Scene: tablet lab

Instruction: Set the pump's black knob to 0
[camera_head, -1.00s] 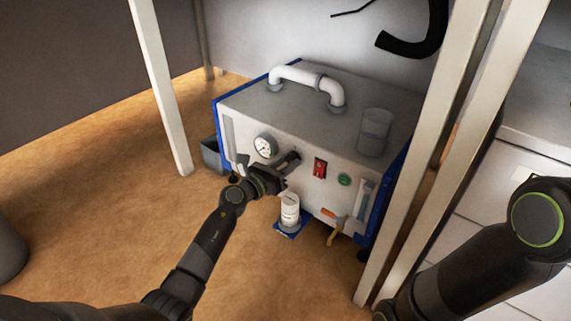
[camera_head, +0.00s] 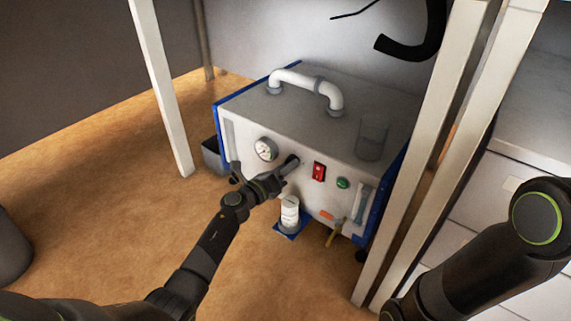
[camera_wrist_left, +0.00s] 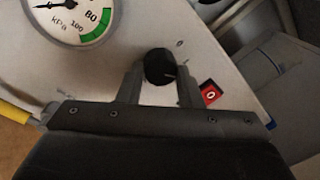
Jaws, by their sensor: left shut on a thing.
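The pump (camera_head: 300,130) is a grey box with blue edges, standing on the brown floor under a bench. Its black knob (camera_wrist_left: 159,67) is on the front panel, between the gauge (camera_head: 265,149) and the red switch (camera_head: 319,171). In the left wrist view, a light line on the knob points right, and faint marks show on the panel beside it. My left gripper (camera_wrist_left: 158,88) is shut on the knob, one finger on each side. In the head view, the gripper (camera_head: 285,172) largely hides the knob. My right gripper is out of view; only that arm shows at right.
A green button (camera_head: 342,183) and a yellow-orange valve (camera_head: 335,229) are on the panel's right. White bench legs (camera_head: 160,90) stand either side.

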